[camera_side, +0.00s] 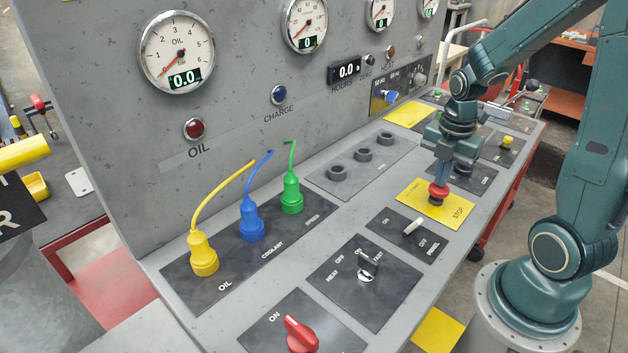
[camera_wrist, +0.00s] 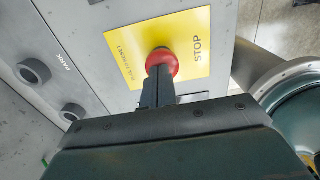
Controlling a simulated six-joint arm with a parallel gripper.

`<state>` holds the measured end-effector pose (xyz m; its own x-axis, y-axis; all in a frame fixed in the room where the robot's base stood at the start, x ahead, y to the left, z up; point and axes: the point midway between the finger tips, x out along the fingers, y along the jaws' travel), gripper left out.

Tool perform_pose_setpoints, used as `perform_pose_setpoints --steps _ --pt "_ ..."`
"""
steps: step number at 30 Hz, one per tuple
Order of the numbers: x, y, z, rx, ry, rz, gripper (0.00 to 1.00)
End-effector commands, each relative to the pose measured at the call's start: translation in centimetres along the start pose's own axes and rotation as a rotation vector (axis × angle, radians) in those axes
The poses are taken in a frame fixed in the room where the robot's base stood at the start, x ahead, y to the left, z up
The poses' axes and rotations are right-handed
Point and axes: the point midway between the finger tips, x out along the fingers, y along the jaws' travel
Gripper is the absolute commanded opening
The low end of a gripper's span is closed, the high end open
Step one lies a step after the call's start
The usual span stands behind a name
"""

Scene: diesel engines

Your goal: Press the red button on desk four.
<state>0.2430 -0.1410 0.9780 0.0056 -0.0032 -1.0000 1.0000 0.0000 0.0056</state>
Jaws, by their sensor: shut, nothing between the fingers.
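The red button (camera_side: 438,190) is a mushroom-shaped knob on a yellow plate (camera_side: 457,212) marked STOP, on the sloping grey desk. My gripper (camera_side: 447,178) is shut and empty, pointing down with its fingertips at the top of the red button. In the wrist view the red button (camera_wrist: 162,62) shows just past the tips of my shut fingers (camera_wrist: 159,76), on the yellow plate (camera_wrist: 130,40). The fingertips look to be touching the button or very close above it; I cannot tell how far it is pressed. No label reading desk four is legible.
Yellow, blue and green plugs (camera_side: 291,192) with cables stand left of the button. A white toggle (camera_side: 413,226), a key switch (camera_side: 366,268) and a red rotary knob (camera_side: 300,335) sit nearer the front. Dark round sockets (camera_side: 362,154) lie behind. Gauges line the upright panel.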

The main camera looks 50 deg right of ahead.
Motion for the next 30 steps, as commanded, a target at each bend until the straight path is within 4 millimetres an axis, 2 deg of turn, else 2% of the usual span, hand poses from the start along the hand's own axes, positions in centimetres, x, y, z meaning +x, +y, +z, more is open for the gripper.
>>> perform_pose_setpoints --steps 1,7,14,20,30 --pt "0.6 -0.2 -0.1 0.000 0.005 -0.008 0.00" --pt "0.5 -0.2 -0.1 0.000 0.005 -0.009 0.00" --pt "-0.8 -0.1 -0.1 0.000 0.003 -0.005 0.00" --pt "-3.2 0.0 0.0 0.000 -0.001 0.003 0.00" --pt "-8.5 0.0 0.0 0.000 -0.003 0.006 0.00"
